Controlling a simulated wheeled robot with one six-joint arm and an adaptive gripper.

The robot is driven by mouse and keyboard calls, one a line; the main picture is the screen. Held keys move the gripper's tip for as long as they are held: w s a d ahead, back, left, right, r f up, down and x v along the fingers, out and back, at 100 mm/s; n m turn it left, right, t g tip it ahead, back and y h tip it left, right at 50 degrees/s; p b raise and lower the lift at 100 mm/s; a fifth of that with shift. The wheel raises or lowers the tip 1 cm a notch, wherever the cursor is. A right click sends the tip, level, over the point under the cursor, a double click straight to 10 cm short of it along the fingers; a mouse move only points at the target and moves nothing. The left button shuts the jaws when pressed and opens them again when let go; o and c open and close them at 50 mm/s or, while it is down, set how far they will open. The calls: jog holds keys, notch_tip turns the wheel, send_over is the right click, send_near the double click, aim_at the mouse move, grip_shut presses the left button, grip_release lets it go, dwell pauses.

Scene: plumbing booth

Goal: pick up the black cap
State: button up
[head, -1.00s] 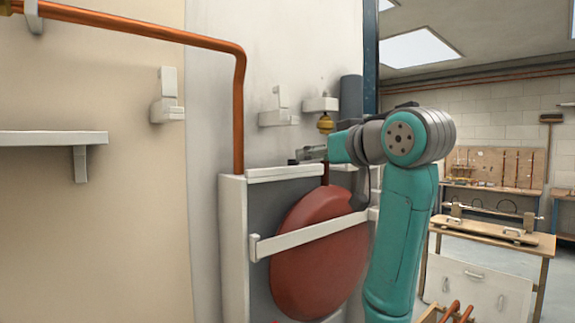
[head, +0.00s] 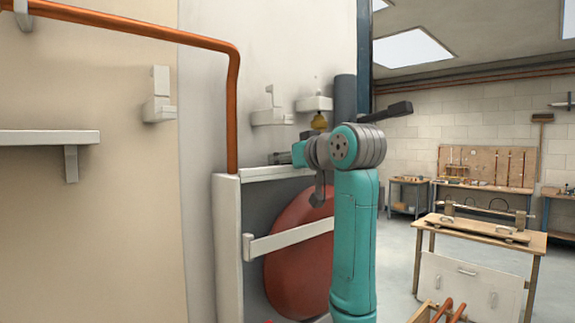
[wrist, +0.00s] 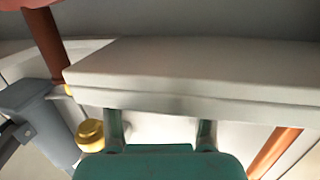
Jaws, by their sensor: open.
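I cannot pick out the black cap in any view; it may be hidden or too small to tell. My gripper (head: 281,158) is at the top of the white frame around the red tank, small and partly hidden by my teal arm in the head view. In the wrist view my gripper (wrist: 161,116) shows two fingers spread apart, with nothing seen held between them. The fingers reach to the edge of a thick white slab (wrist: 200,72), which hides what lies beyond; I cannot tell whether they touch it.
The red tank (head: 295,262) sits behind a white crossbar (head: 285,239). A brass fitting (head: 319,121) hangs above; a brass knob (wrist: 90,134) shows left of the fingers. A copper pipe (head: 233,115) runs down the wall. Open floor and a workbench (head: 480,228) lie right.

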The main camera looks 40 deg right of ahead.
jog(key=c, duration=0.9)
jog(key=shift+s+r, duration=0.45)
jog(key=shift+r, duration=0.15)
jog(key=r, duration=0.6)
jog(key=shift+s+d, duration=0.15)
jog(key=shift+s, duration=0.25)
jog(key=s+d, duration=0.2)
jog(key=s, duration=1.6)
jog(key=shift+d, duration=0.15)
